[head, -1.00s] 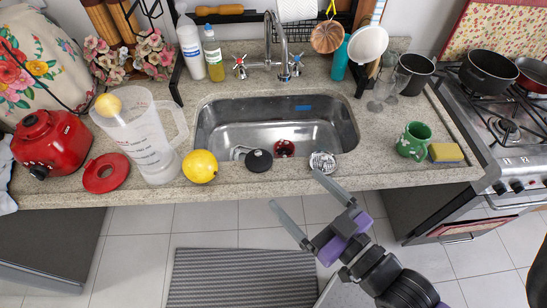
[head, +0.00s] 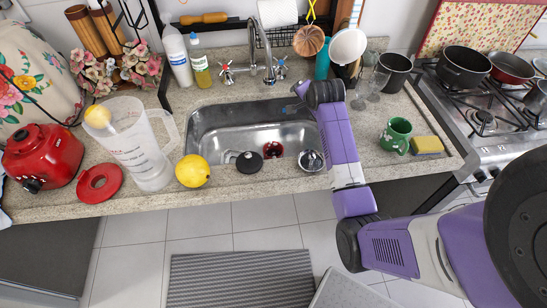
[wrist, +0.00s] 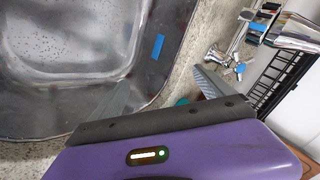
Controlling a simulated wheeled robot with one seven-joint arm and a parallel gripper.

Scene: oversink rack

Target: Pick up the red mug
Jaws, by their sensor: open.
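I cannot make out a clear red mug. A small red round thing (head: 272,150) with a dark middle lies in the sink (head: 222,112); I cannot tell what it is. My gripper (wrist: 163,82) is open, with its two grey fingers apart and nothing between them in the wrist view. It is over the right back part of the sink, near the tap. In the head view my arm hides the sink's right side, and the fingers are not clear. A green mug (head: 396,135) stands on the counter right of my arm.
The tap (head: 265,50) stands behind the sink. Glasses (head: 368,88), a dark pot (head: 396,70) and a sponge (head: 427,145) are to the right.

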